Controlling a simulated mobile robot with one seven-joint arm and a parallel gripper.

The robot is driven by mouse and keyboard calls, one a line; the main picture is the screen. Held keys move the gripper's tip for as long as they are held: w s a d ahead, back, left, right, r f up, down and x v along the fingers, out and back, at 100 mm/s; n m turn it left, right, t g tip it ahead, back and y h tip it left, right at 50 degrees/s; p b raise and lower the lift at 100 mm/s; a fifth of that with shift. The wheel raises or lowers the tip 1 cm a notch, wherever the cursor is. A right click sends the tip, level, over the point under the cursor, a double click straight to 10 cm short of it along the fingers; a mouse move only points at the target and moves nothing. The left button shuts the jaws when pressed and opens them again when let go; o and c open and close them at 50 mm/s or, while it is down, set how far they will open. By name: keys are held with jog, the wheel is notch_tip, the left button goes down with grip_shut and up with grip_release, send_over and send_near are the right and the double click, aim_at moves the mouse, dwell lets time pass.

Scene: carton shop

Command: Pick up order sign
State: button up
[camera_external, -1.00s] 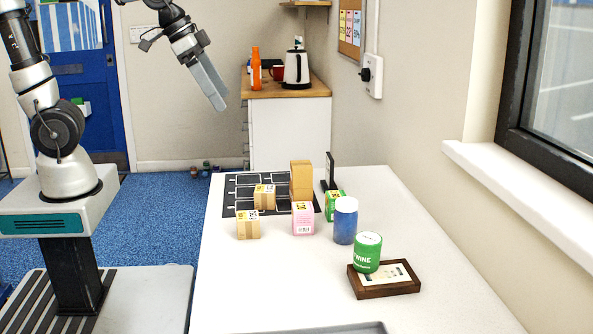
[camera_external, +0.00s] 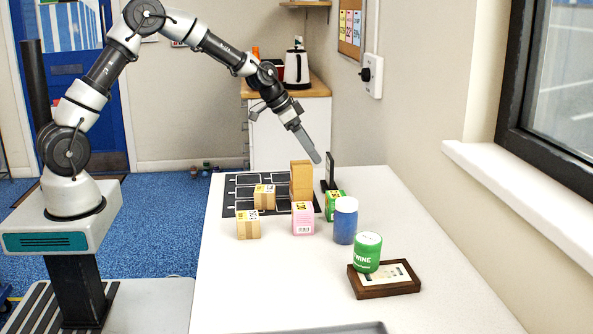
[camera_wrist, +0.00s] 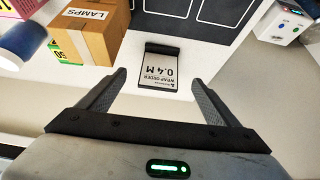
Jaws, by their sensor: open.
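The order sign (camera_wrist: 162,72) is a small upright card with a black edge and white face, reading "WRAP ORDER 0.4 M", upside down in the wrist view. In the outside view the order sign (camera_external: 330,170) appears as a thin dark upright plate on a foot, at the table's back right. My gripper (camera_external: 316,158) is above and beside it, pointing down and to the right. In the wrist view my gripper (camera_wrist: 158,88) is open, with a finger on either side of the sign. Nothing is held.
A tall cardboard carton (camera_external: 301,181) stands close left of the sign; the "LAMPS" carton (camera_wrist: 88,32) is near my finger. A green box (camera_external: 335,205), pink box (camera_external: 303,218) and blue jar (camera_external: 345,222) stand in front. A black mat (camera_external: 236,192) lies left.

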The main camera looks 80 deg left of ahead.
aim_at(327, 172)
jog(key=x, duration=1.1)
jog(key=shift+w+f, duration=0.1)
jog(key=shift+f, duration=0.05)
jog(key=c, duration=1.2)
jog(key=shift+o, duration=0.2)
